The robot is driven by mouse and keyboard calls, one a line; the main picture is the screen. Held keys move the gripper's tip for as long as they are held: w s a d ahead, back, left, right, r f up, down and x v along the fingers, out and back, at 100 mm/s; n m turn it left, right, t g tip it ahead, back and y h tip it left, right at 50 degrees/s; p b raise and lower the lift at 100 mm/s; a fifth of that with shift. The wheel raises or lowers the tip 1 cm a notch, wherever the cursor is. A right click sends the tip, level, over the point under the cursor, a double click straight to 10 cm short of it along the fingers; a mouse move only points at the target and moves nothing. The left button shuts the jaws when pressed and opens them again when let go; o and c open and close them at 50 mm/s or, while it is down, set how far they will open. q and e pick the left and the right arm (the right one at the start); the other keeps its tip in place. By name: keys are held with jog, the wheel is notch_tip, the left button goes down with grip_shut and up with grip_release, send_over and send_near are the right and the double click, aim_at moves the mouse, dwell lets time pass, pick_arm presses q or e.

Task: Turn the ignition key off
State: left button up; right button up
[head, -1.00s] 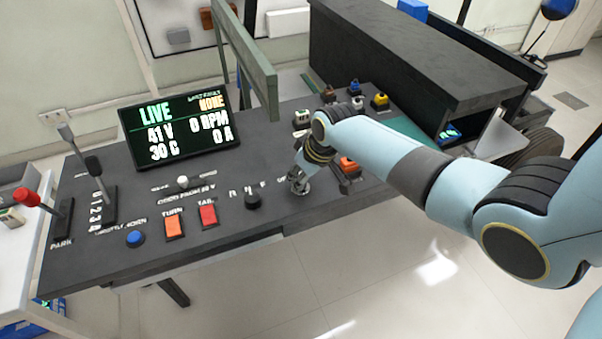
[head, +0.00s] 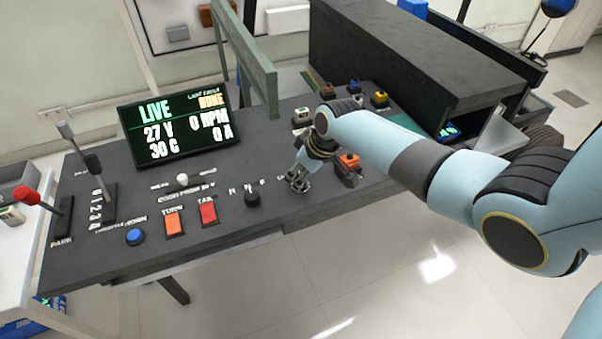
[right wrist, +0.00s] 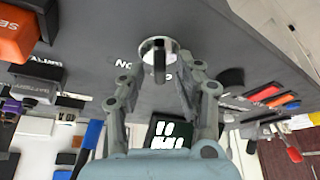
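The ignition switch is a round silver disc (right wrist: 150,44) with a dark upright key (right wrist: 160,66) in it, seen in the right wrist view. Part of an "ON" label shows beside it. My right gripper (right wrist: 162,72) has its fingers spread, one on each side of the key, with a gap to it. In the head view the right gripper (head: 299,184) is low over the dark panel (head: 225,182), and the key is mostly hidden there by the fingers. My left gripper is not in view.
A black selector knob (head: 252,197) stands close left of the gripper, then a red button (head: 208,212) and an orange button (head: 174,222). An orange-topped block (head: 349,161) is close to the right. The display (head: 178,133) reads LIVE, 27 V, 0 RPM.

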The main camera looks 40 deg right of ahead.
jog(key=v, duration=1.2)
dwell(0.4)
jog(key=s+f+m+g+b, duration=0.1)
jog(key=s+f+b, duration=0.3)
jog(key=s+f, duration=0.55)
jog(key=s+f+g+b, duration=0.2)
jog(key=s+f+b, duration=0.25)
jog(key=f, duration=0.95)
jog(key=s+f+m+g+b, duration=0.1)
jog(key=s+f+b, duration=0.45)
jog(key=f, duration=0.65)
jog(key=s+f+h+b, duration=0.1)
jog(key=s+f+b, duration=0.1)
jog(key=s+f, duration=0.6)
jog(key=s+a+f+m+h+b, duration=0.1)
jog(key=s+f+b, duration=0.1)
jog(key=s+f, duration=0.7)
jog(key=shift+s, duration=2.75)
